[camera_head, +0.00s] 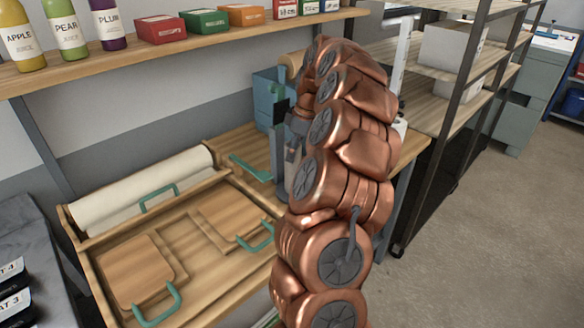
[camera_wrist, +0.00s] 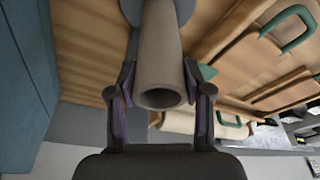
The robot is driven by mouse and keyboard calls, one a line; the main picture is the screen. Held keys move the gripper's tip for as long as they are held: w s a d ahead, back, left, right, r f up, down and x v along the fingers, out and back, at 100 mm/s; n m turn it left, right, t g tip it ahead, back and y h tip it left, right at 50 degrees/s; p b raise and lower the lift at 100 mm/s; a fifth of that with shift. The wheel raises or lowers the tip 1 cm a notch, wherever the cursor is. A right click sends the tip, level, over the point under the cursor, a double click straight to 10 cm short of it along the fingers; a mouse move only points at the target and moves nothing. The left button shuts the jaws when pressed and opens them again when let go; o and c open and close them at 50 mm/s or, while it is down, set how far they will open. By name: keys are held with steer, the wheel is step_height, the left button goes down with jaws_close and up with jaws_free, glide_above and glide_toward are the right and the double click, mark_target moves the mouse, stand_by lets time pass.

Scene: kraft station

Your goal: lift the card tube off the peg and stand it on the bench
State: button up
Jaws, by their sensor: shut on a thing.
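The card tube (camera_wrist: 160,50) is a plain grey-brown hollow cylinder in the wrist view, with its open end facing the camera. My gripper (camera_wrist: 160,84) has one finger on each side of the tube and is shut on it near that open end. The tube's far end meets a dark grey round piece (camera_wrist: 158,12) at the top edge. I cannot tell whether the tube still sits on a peg; no peg shows in the open end. In the head view my copper arm hides the tube and most of the gripper.
The wooden bench (camera_head: 238,148) carries a blue box (camera_head: 267,88) close to my arm. On the left are a white paper roll (camera_head: 140,190) and wooden boards with teal handles (camera_head: 160,305). A shelf (camera_head: 190,43) with bottles and boxes runs above. A metal rack (camera_head: 466,78) stands right.

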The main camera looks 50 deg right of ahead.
stand_by(0.3)
steer(key=shift+w+a+r+p+v, duration=0.15)
steer(key=shift+w+p+v, duration=0.15)
steer(key=shift+v, duration=1)
steer(key=shift+w+a+p+v, duration=0.2)
steer(key=shift+p+v, duration=0.25)
steer(key=shift+v, duration=0.85)
steer(key=shift+w+a+r+p+v, duration=0.15)
steer(key=shift+w+p+v, duration=0.2)
steer(key=shift+v, duration=1)
steer(key=w+a+p+v, duration=0.1)
steer(key=p+v, duration=0.2)
steer(key=v, duration=0.5)
steer(key=shift+w+r+p, duration=0.25)
steer(key=shift+w+p, duration=0.05)
steer(key=shift+p, duration=0.05)
